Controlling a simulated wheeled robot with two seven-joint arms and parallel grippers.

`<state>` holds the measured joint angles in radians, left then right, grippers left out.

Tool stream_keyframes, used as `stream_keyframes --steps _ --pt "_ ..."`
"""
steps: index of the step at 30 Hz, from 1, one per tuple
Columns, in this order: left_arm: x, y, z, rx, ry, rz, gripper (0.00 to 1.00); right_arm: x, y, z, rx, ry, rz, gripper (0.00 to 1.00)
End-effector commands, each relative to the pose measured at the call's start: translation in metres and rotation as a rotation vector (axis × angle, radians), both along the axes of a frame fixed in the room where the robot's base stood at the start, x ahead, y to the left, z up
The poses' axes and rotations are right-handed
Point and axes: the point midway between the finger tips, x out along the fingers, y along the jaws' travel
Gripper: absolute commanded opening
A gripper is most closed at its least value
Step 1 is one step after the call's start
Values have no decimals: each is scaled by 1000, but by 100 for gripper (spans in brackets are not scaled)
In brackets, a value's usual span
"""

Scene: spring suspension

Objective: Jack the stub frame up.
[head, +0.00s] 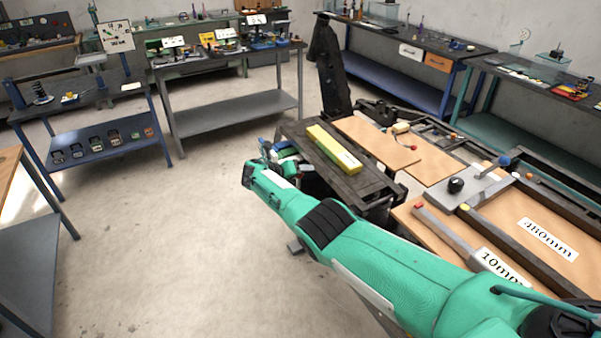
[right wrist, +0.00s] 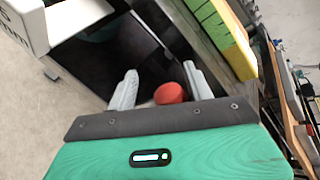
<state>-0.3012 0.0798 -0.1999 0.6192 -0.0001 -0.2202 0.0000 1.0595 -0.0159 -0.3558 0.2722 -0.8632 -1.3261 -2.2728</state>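My right gripper (right wrist: 160,83) has its two grey fingers apart, with a red ball-shaped knob (right wrist: 170,93) between their tips in the right wrist view. The knob sits closer to the right finger; I cannot tell whether it touches. In the head view my green right arm reaches from the lower right, and its gripper end (head: 257,171) is beside a black platform (head: 365,188); its fingers are hidden there. A dark frame (head: 540,170) stands at the right. I cannot tell which part is the stub frame or jack. My left gripper is not in view.
A yellow-green bar (head: 333,148) lies on the black platform and shows in the right wrist view (right wrist: 222,38). Tan boards, a grey plate with a black knob (head: 456,185) and a blue-knobbed lever (head: 504,160) are at right. Open floor (head: 150,230) lies left.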

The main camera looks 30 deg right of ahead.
Motion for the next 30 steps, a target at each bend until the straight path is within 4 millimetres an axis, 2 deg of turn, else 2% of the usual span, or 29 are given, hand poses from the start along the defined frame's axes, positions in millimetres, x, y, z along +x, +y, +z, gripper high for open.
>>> stream_keyframes --steps 5,10,17,24,30 --pt "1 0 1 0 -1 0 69 0 0 2 -1 -2 -2 52" --pt "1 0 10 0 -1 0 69 -2 13 10 -1 -3 0 52" --pt "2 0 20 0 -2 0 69 -12 51 26 0 -3 1 52" --pt "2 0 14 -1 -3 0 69 -23 95 43 0 -2 3 52" --pt "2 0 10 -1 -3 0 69 -29 117 54 -1 0 2 52"
